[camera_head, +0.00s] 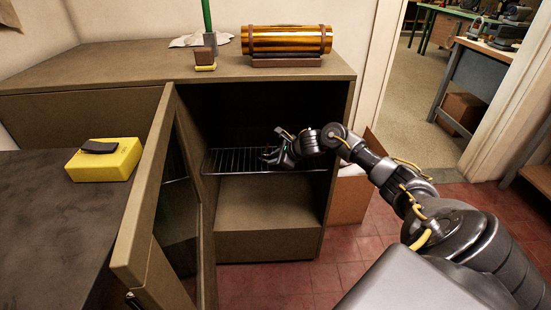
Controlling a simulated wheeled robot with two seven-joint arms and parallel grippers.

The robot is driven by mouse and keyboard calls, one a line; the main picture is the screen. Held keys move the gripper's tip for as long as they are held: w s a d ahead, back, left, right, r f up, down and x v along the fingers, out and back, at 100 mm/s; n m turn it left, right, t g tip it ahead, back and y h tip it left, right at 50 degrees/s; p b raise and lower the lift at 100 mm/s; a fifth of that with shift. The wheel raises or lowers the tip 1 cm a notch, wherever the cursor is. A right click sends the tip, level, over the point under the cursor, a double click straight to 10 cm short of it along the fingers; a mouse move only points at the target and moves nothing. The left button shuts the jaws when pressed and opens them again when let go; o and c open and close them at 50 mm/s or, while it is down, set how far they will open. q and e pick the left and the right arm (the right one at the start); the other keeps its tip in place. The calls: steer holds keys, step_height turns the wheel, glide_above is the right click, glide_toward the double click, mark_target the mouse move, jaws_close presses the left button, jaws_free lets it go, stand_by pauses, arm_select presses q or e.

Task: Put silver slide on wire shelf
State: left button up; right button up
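The wire shelf (230,161) is a dark metal rack inside the open cabinet (270,190). My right arm reaches in from the right. My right gripper (267,155) is inside the cabinet, just above or at the middle of the wire shelf. Its fingers point left and are small and dark. I cannot tell whether they are open or shut, or whether they hold anything. I cannot make out the silver slide in this view. My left gripper is not in view.
The open cabinet door (146,190) stands out on the left. A yellow block (104,160) lies on the dark table (50,235). A cardboard box (349,200) stands right of the cabinet.

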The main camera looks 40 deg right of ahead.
steer(key=shift+s+r, duration=0.1)
steer(key=shift+r, duration=0.1)
steer(key=v, duration=1.1)
steer(key=s+a+f+m+g+h, duration=0.1)
steer(key=s+a+f+m, duration=0.3)
steer(key=a+f+m, duration=0.6)
steer(key=s+a+f+m, duration=0.5)
steer(key=f+m, duration=0.7)
steer(key=f, duration=0.1)
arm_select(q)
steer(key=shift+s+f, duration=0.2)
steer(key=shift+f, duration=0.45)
arm_select(e)
steer(key=s+a+f+m+g, duration=0.3)
steer(key=s+a+f+m, duration=0.3)
steer(key=s+m, duration=0.4)
steer(key=s+a+f+m+g, duration=0.2)
steer(key=s+a+f+m, duration=0.4)
steer(key=s+m, duration=0.4)
steer(key=shift+s+a+f+g+h, duration=0.2)
steer(key=shift+s+a+g+h, duration=0.1)
steer(key=shift+s+g, duration=0.15)
